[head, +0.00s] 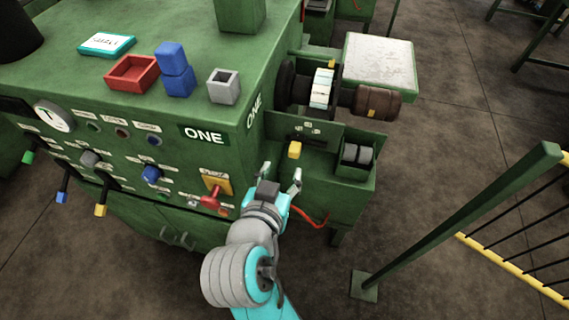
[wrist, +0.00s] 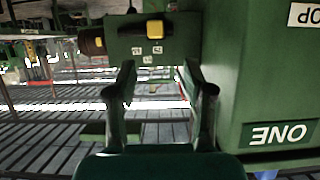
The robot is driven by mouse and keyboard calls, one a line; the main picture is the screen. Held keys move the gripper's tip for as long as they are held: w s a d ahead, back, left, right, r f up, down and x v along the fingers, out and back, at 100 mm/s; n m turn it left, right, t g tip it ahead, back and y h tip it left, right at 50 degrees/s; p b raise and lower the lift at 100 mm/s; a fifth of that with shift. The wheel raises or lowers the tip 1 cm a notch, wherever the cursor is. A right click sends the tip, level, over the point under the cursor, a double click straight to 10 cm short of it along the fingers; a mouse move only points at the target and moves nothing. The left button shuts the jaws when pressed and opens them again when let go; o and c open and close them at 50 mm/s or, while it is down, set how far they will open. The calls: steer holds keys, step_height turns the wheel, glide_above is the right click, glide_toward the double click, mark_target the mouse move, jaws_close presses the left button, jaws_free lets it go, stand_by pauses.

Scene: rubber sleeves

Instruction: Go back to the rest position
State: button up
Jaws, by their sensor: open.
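My gripper (head: 281,174) is open and empty in the head view. It is in front of the right end of the green machine marked ONE (head: 160,222), left of the yellow block or button (head: 294,149) on the machine's side panel. In the wrist view, which looks upside down, my gripper (wrist: 160,75) shows two dark fingers apart with nothing between them. The yellow part (wrist: 155,29) is beyond them, and the ONE sign (wrist: 277,133) is at the right. I cannot tell how far the fingers are from the panel.
On the machine top are a red tray (head: 131,73), blue blocks (head: 176,70), a grey hollow block (head: 223,86) and a teal-edged card (head: 107,44). A red handle (head: 210,200) is close left of my gripper. A green post (head: 455,220) and yellow-black railing (head: 515,268) stand right. Floor between is clear.

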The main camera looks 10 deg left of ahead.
steer(key=shift+s, duration=0.2)
stand_by(0.5)
steer(key=s+d+f+n+y, duration=0.15)
steer(key=s+d+f, duration=0.25)
steer(key=d+f, duration=0.4)
steer(key=s+d+f+n+y, duration=0.1)
steer(key=s+d+f+n, duration=0.25)
steer(key=d+f, duration=0.55)
steer(key=s+d+r+m, duration=0.1)
steer(key=s+d, duration=0.2)
steer(key=s, duration=0.4)
steer(key=s+d+r+m+h, duration=0.1)
steer(key=s+d+m, duration=0.1)
steer(key=s, duration=0.5)
steer(key=s+d+r+m+t+h, duration=0.1)
steer(key=s+d, duration=0.3)
steer(key=s, duration=0.3)
steer(key=shift+s+d+r+m, duration=0.2)
steer(key=shift+s+d+m, duration=0.05)
steer(key=shift+m, duration=0.05)
